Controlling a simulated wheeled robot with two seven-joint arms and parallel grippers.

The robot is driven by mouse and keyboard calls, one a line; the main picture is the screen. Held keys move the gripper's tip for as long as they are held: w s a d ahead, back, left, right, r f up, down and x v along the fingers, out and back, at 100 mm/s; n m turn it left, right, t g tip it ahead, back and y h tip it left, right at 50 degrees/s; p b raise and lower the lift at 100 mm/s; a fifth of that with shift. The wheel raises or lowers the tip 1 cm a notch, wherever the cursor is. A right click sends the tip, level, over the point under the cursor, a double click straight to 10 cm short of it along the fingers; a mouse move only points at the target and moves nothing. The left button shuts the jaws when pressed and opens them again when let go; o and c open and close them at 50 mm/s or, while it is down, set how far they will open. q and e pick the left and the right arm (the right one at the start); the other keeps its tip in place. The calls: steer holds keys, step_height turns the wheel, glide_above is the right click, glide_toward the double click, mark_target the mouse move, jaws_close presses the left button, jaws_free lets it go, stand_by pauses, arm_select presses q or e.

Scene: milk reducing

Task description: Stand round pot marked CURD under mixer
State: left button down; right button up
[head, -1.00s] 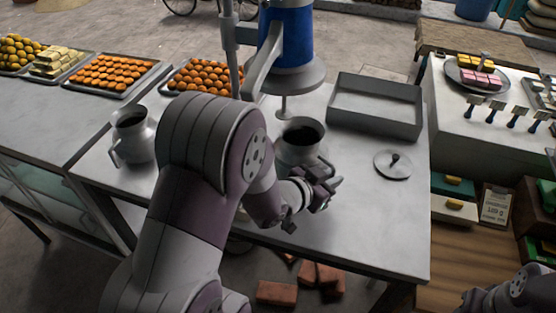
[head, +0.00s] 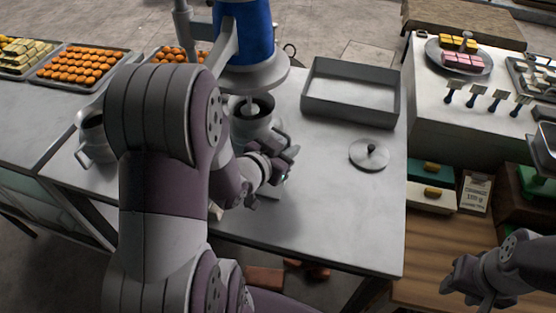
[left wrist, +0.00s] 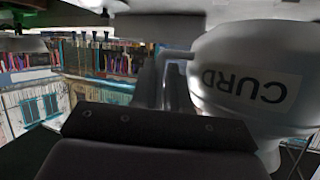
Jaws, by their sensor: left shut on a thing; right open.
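The round metal pot (head: 246,133) stands below the blue mixer (head: 250,35), whose paddle shaft (head: 251,102) reaches down to its open mouth. In the left wrist view the pot (left wrist: 225,45) shows a label reading CURD (left wrist: 250,85), upside down in that picture. My left gripper (head: 283,160) is at the pot's front right side and shut on it, though the jaw contact is mostly hidden. I cannot tell whether the pot's base rests on the table. My right gripper (head: 466,280) is open and empty at the lower right, away from the table.
A second metal pot (head: 92,135) stands at the left, partly behind my arm. An empty grey tray (head: 352,112) and a round lid (head: 369,155) lie right of the mixer. Trays of sweets (head: 78,72) fill the back left. The table's front right (head: 340,220) is clear.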

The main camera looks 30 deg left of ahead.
arm_select(q)
steer(key=f, duration=0.5)
steer(key=shift+s+a, duration=0.1)
steer(key=shift+s, duration=0.1)
steer(key=shift+w+f, duration=0.2)
steer(key=shift+f, duration=0.25)
